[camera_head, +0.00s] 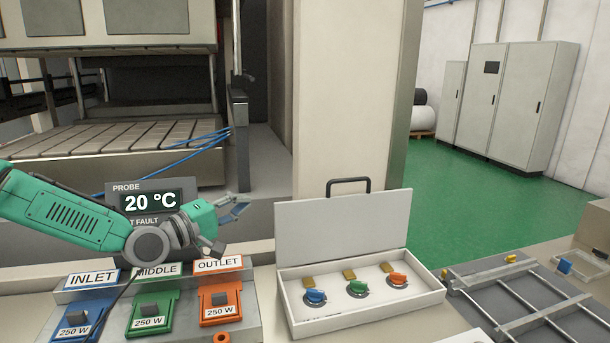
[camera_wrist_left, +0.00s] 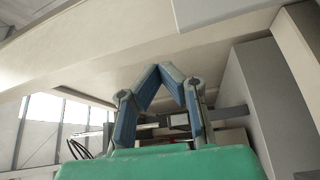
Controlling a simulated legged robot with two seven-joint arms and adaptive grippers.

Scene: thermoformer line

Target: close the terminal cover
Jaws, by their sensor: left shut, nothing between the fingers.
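The terminal cover (camera_head: 340,226) is a pale grey hinged lid with a black handle (camera_head: 348,184). It stands open and upright at the back of a shallow white terminal box (camera_head: 372,316). Blue, green and orange terminals with brass tabs show inside the box. My right gripper is in neither view.
A probe display (camera_head: 150,202) reads 20 °C. Blue, green and orange heater units labelled INLET, MIDDLE and OUTLET (camera_head: 219,300) stand left of the box. A metal frame (camera_head: 490,270) lies on the right. The space above the open box is clear.

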